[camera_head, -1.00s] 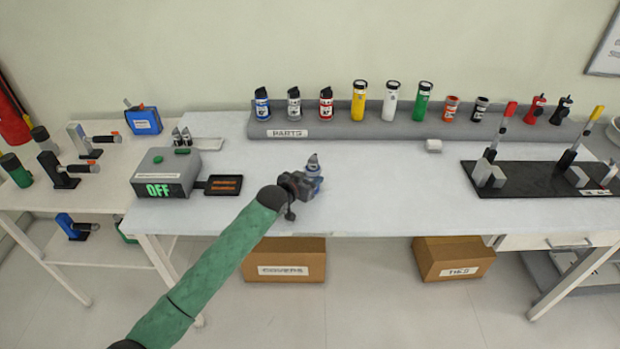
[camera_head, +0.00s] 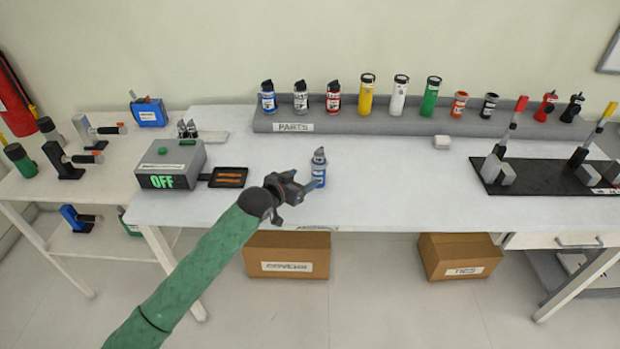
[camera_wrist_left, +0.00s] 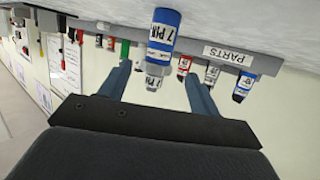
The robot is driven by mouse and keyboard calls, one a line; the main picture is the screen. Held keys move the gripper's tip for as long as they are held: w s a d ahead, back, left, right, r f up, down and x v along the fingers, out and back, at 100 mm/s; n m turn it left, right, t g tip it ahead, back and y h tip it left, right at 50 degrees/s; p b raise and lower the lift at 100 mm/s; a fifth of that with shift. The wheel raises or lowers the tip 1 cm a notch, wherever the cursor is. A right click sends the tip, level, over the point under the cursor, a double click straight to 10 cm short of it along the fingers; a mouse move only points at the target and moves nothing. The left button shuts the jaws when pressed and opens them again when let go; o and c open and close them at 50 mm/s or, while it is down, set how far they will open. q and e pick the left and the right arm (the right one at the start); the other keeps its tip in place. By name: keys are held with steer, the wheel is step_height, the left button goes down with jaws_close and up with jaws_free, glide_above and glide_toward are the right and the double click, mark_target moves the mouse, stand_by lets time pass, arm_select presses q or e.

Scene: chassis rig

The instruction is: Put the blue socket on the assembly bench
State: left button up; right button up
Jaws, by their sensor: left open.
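A blue socket (camera_head: 319,170) with a grey top stands upright on the white assembly bench (camera_head: 400,190), near the front edge. In the left wrist view the blue socket (camera_wrist_left: 161,42) shows a "7 PIN" label and appears upside down, beyond the gap between my fingers. My left gripper (camera_head: 304,188) is open and empty, just left of and in front of the socket, apart from it. Its two fingers (camera_wrist_left: 158,80) show spread in the wrist view. A similar blue-labelled piece (camera_head: 268,98) stands at the left end of the parts rack. My right gripper is not in view.
The grey parts rack (camera_head: 350,124) holds several sockets and other pieces at the back. A grey box reading OFF (camera_head: 170,165) and a dark tray (camera_head: 229,177) stand left. A black fixture plate (camera_head: 540,180) lies right. The bench middle is clear.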

arm_select(q)
steer(key=shift+b+v, duration=0.35)
steer(key=shift+v, duration=1.5)
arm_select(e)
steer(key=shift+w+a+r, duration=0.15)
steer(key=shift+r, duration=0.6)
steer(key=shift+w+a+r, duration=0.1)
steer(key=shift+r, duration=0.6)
